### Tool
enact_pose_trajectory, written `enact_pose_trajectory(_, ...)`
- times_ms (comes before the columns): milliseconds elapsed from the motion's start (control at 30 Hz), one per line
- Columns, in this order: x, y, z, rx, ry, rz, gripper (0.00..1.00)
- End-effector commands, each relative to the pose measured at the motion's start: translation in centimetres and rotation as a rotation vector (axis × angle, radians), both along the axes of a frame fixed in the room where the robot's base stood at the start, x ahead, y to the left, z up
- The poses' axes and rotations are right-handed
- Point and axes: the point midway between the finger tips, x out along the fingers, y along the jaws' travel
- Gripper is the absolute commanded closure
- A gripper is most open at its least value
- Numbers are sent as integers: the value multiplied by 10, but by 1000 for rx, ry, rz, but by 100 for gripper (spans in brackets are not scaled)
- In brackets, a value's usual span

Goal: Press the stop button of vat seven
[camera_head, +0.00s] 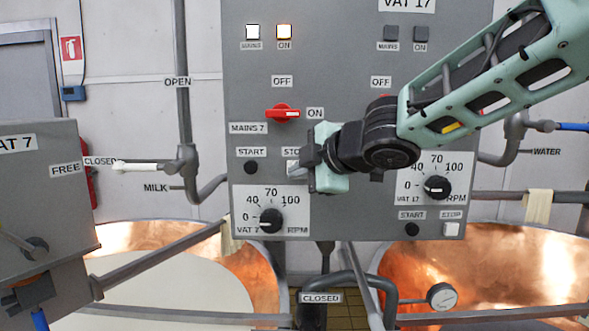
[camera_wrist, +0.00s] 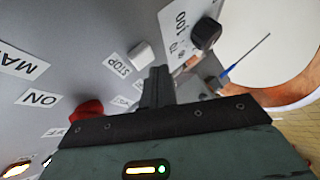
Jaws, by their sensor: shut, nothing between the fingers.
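My gripper (camera_head: 303,169) is shut and empty. The black vat 7 start button (camera_head: 250,168) is left of the stop button.
The red mains 7 switch (camera_head: 283,113) sits above, its lit ON lamp (camera_head: 284,32) higher up. The vat 7 RPM knob (camera_head: 270,220) is below. Vat 17's white stop button (camera_head: 451,229) is lower right. Copper vats (camera_head: 490,265) and pipes lie below the panel.

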Motion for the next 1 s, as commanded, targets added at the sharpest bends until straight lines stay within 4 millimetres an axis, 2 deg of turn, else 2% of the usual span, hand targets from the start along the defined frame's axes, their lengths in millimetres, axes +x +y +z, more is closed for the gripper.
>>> enact_pose_trajectory(267,8,0,1,1,0,-2,100)
enact_pose_trajectory(1000,12,-1,0,-1,0,-1,100)
